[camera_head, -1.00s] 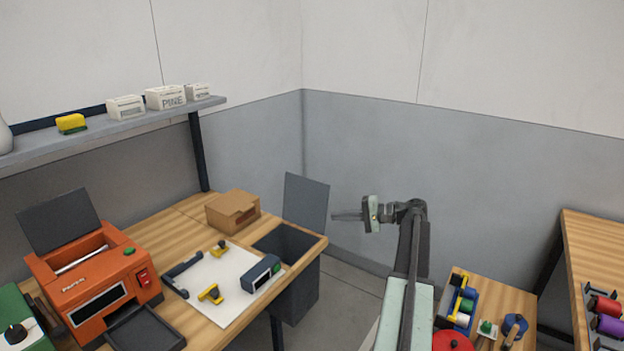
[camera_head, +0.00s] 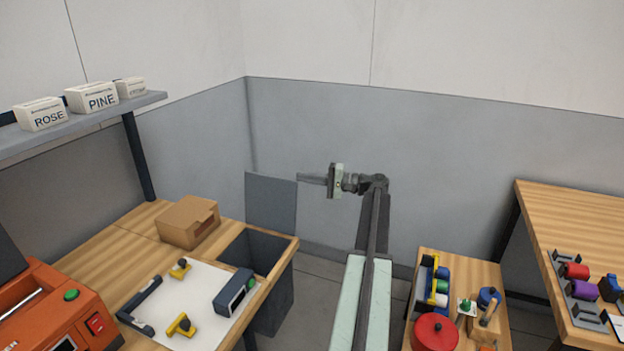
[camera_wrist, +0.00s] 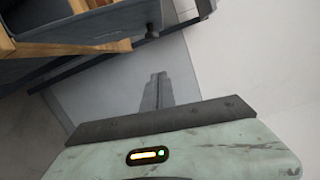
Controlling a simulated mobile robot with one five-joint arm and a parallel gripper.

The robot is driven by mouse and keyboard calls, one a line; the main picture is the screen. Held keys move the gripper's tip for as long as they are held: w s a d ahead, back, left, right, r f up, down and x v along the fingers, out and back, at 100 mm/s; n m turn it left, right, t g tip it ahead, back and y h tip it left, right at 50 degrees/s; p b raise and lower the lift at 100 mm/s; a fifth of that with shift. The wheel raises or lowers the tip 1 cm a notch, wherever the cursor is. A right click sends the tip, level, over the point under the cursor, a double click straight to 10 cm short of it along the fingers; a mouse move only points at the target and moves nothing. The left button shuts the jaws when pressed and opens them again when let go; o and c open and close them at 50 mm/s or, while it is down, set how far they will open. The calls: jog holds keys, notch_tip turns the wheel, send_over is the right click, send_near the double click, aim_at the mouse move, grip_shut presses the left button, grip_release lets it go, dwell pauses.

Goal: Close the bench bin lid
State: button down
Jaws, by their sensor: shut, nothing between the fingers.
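The bench bin (camera_head: 272,290) is a dark grey box at the right end of the wooden bench. Its top is open, and its flat grey lid (camera_head: 268,208) stands upright at the back edge. My gripper (camera_head: 300,178) is shut and empty, pointing left at the height of the lid's upper part. Its tips appear at the lid's right edge; I cannot tell whether they touch it or lie behind it. In the wrist view the shut fingers (camera_wrist: 157,88) show against a grey surface, with a dark box and wood at upper left.
On the bench, a cardboard box (camera_head: 188,222) stands left of the bin, and a dark blue device (camera_head: 234,292) lies on a white sheet. An orange machine (camera_head: 60,312) is at left. A low wooden table (camera_head: 480,265) with several small items stands at right.

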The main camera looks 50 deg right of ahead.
aim_at(285, 180)
jog(key=shift+w+a+r+p, duration=0.1)
jog(key=shift+w+a, duration=0.45)
jog(key=shift+a, duration=0.45)
jog(key=shift+w+a+r+p, duration=0.15)
jog(key=shift+w+a, duration=0.35)
jog(key=shift+a, duration=0.55)
jog(key=shift+w+a+r+p, duration=0.1)
jog(key=shift+w+a, duration=0.45)
jog(key=shift+a, duration=0.45)
jog(key=shift+d, duration=0.15)
